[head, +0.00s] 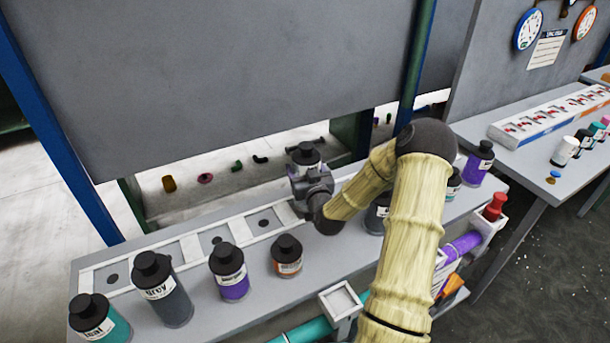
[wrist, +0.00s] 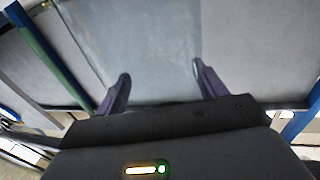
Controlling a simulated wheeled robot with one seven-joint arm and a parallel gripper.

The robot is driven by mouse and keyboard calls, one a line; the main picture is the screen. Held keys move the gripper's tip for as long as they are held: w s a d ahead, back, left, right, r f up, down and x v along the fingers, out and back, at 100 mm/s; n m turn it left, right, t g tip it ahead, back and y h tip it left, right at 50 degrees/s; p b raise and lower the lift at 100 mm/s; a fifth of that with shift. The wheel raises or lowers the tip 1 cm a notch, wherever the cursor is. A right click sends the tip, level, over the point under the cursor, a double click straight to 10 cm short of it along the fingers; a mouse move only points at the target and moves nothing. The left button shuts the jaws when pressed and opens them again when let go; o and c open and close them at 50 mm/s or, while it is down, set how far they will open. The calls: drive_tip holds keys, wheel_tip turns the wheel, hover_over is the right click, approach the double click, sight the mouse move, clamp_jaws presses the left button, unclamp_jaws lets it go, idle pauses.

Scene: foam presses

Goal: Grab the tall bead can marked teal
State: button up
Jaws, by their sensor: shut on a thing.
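A teal can (head: 118,324) with a black cap and a label ending in "eal" stands at the bench's near left. Another can with some teal (head: 453,186) is partly hidden behind my arm.
A taller grey can (head: 173,303), a purple can (head: 234,286) and a short orange can (head: 287,262) stand along the bench front. Another purple can (head: 474,167) stands right of my arm. A large grey panel (head: 220,75) hangs behind the bench. Some rack slots are empty.

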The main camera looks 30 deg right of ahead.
sight(304, 143)
wheel_tip(304, 143, up, 8)
drive_tip(key=shift+r+b, duration=0.25)
drive_tip(key=shift+b, duration=0.2)
drive_tip(key=shift+f, duration=0.1)
idle(0.4)
